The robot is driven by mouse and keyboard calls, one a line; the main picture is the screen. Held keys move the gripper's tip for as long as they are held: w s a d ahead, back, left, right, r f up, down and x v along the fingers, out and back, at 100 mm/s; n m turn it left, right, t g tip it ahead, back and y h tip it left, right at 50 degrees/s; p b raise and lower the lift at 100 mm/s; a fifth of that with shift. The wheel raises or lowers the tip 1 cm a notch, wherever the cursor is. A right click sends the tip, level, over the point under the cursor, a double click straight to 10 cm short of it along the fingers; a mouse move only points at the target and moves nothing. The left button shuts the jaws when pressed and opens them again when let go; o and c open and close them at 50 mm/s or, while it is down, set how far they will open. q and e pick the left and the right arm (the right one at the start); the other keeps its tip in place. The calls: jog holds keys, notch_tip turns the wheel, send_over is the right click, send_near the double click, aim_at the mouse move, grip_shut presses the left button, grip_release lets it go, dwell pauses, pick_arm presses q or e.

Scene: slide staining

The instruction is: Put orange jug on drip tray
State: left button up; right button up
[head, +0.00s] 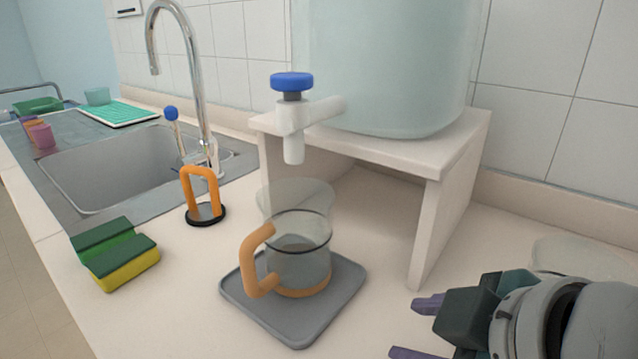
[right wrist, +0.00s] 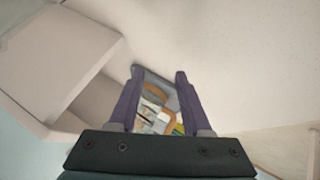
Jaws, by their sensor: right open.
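The clear jug with an orange handle and orange base band (head: 300,262) stands upright on the grey drip tray (head: 335,318), below the white tap of the tank. Its handle points left in the head view. My right gripper (head: 418,328) is open and empty, to the right of the tray and apart from the jug. In the right wrist view, the open fingers (right wrist: 159,74) frame the tray with the jug's orange parts (right wrist: 157,92) farther off between them. My left gripper is not in view.
A white stand (head: 432,225) carries the large clear tank with a blue-knobbed tap (head: 292,115). A clear vessel (head: 280,190) shows behind the jug. An orange-handled holder (head: 203,205), a green-yellow sponge (head: 115,255) and the sink (head: 110,170) lie left.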

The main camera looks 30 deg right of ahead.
jog(key=s+a+m+g, duration=0.1)
jog(key=s, duration=0.1)
jog(key=s+a+f+m+g+y, duration=0.1)
jog(key=s+g, duration=0.1)
jog(key=s, duration=0.1)
jog(key=s+a+f+m+g+y, duration=0.1)
jog(key=s+m, duration=0.1)
jog(key=s, duration=0.1)
jog(key=shift+a+g, duration=0.3)
jog(key=shift+a, duration=0.1)
jog(key=shift+w, duration=0.1)
dwell(0.4)
